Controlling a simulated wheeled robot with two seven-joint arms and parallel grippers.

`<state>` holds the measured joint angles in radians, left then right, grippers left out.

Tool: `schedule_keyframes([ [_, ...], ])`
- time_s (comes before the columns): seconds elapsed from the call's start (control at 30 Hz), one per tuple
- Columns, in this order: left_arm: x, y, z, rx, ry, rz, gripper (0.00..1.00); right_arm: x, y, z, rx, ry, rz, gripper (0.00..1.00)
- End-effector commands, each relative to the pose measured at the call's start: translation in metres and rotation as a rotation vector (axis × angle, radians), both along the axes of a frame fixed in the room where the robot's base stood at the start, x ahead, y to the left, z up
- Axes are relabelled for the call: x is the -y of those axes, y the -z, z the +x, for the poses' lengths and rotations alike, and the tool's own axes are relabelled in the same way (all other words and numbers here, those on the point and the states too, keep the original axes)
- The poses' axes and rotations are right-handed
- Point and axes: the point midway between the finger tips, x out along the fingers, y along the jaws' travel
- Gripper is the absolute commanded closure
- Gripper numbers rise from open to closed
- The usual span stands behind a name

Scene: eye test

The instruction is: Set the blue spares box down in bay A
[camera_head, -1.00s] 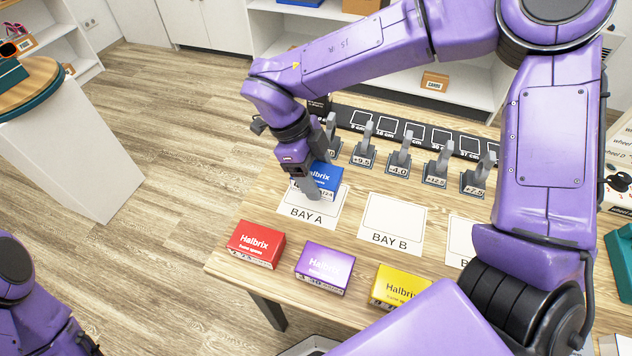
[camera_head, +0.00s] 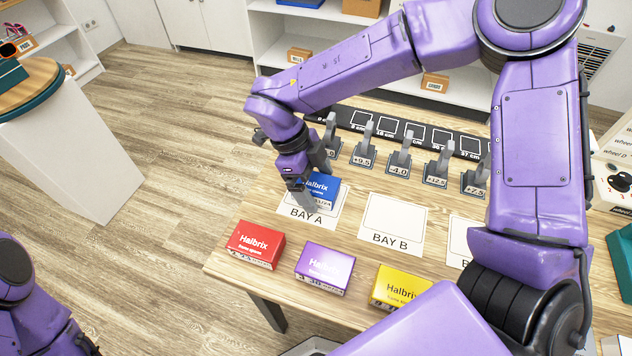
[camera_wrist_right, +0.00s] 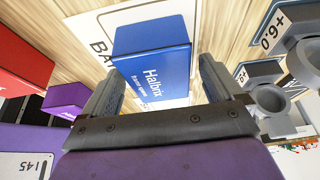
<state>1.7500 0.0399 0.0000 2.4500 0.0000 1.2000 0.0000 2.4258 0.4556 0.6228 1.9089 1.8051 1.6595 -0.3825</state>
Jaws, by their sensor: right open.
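The blue spares box (camera_head: 321,187) sits on the white card of bay A (camera_head: 311,216), towards its far part, and looks flat on it. My right gripper (camera_head: 312,186) is over the box with one finger on each side, jaws open. In the right wrist view the blue box (camera_wrist_right: 155,62) lies between the open fingers (camera_wrist_right: 157,80), with a gap at the right finger; contact at the left finger is hard to tell. The gripper hides part of the box and card in the head view. My left gripper is out of view; only part of that arm shows at bottom left.
Red (camera_head: 255,245), purple (camera_head: 324,268) and yellow (camera_head: 400,287) boxes stand along the near side of the table. Bay B (camera_head: 393,222) is empty. Several grey upright holders (camera_head: 363,145) line the back, close beyond bay A, before a black strip (camera_head: 345,117).

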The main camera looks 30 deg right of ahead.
Motion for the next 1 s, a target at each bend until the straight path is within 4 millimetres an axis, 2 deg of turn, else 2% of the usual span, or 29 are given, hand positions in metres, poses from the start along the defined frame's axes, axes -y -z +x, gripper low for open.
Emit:
schedule_keyframes([
  [0.3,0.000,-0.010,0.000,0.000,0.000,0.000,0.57,-0.019,-0.071,0.022,0.005,0.001,0.000,0.06],
  [0.5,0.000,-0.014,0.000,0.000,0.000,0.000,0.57,-0.028,-0.103,0.032,0.002,0.001,-0.001,0.06],
  [0.63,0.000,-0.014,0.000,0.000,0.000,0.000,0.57,-0.030,-0.109,0.034,0.001,0.001,-0.001,0.06],
  [1.0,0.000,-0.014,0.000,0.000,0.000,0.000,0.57,-0.030,-0.109,0.034,0.000,0.000,0.000,0.06],
])
